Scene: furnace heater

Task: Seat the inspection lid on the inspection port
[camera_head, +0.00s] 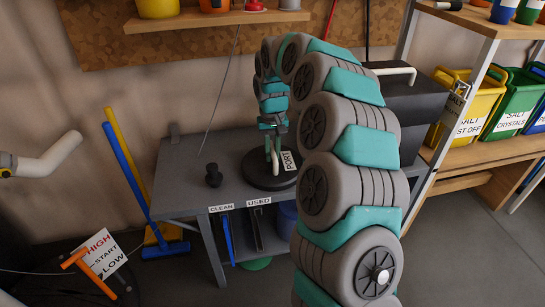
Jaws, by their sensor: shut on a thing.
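My gripper (273,143) hangs at the end of my curved teal and grey arm over the bench (190,194). It is shut on a pale upright handle-like piece (275,163), which I take to be part of the inspection lid. Directly beneath is a black round disc (258,181) on the bench top, with a white PORT label (289,160) at its right. I cannot tell where lid and port divide, or whether the held piece rests on the disc or is just above it. My arm hides the right part of the bench.
A small black knob (213,175) stands left of the disc. CLEAN (221,208) and USED (258,202) labels mark the bench front. A dark box (415,105) is behind my arm. Brooms (128,173) lean at left; bins (468,105) fill the right shelf.

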